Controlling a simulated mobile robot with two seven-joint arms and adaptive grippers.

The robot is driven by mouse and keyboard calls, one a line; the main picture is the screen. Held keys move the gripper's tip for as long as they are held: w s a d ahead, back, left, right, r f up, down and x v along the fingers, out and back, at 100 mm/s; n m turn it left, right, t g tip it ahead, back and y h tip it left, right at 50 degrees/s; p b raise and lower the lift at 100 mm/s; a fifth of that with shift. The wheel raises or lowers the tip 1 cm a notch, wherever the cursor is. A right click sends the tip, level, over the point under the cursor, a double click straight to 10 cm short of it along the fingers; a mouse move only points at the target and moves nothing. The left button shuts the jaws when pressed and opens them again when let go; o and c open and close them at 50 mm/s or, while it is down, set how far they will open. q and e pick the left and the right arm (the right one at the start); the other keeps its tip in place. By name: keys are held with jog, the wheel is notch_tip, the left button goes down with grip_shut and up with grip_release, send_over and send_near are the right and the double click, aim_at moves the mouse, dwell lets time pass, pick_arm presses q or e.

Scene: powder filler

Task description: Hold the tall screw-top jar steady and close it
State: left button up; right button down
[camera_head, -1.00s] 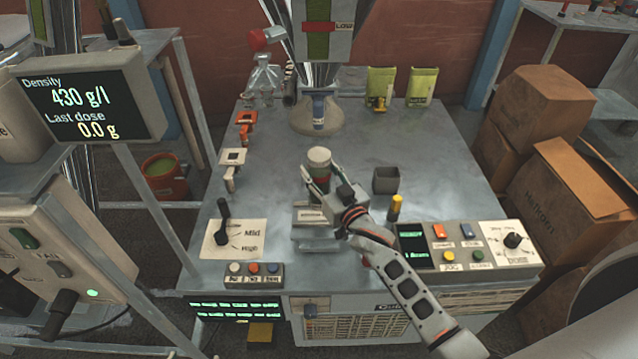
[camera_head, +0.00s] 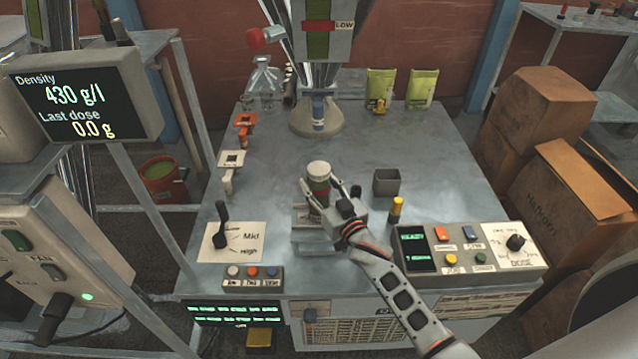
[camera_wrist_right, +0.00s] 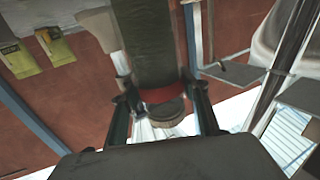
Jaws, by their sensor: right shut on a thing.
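My right gripper (camera_head: 322,190) is shut on the jar, one finger on each side. In the right wrist view the dark green jar body (camera_wrist_right: 152,45) runs between the fingers, with the red band at the fingertips and a grey-brown round end beyond it. My left gripper is not in view.
A grey open box (camera_head: 386,183) and a yellow-topped post (camera_head: 396,208) stand right of the jar. A control panel (camera_head: 470,250) sits at the front right, a lever plate (camera_head: 233,240) at the front left. The table between is clear.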

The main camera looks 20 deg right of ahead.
jog(key=shift+f, duration=0.15)
jog(key=c, duration=1.1)
grip_release()
jog(key=shift+r, duration=0.35)
jog(key=s, duration=0.4)
jog(key=s+d, duration=0.1)
jog(key=s, duration=0.3)
jog(key=s+d+p, duration=0.1)
jog(key=s, duration=0.3)
jog(key=shift+f, duration=0.1)
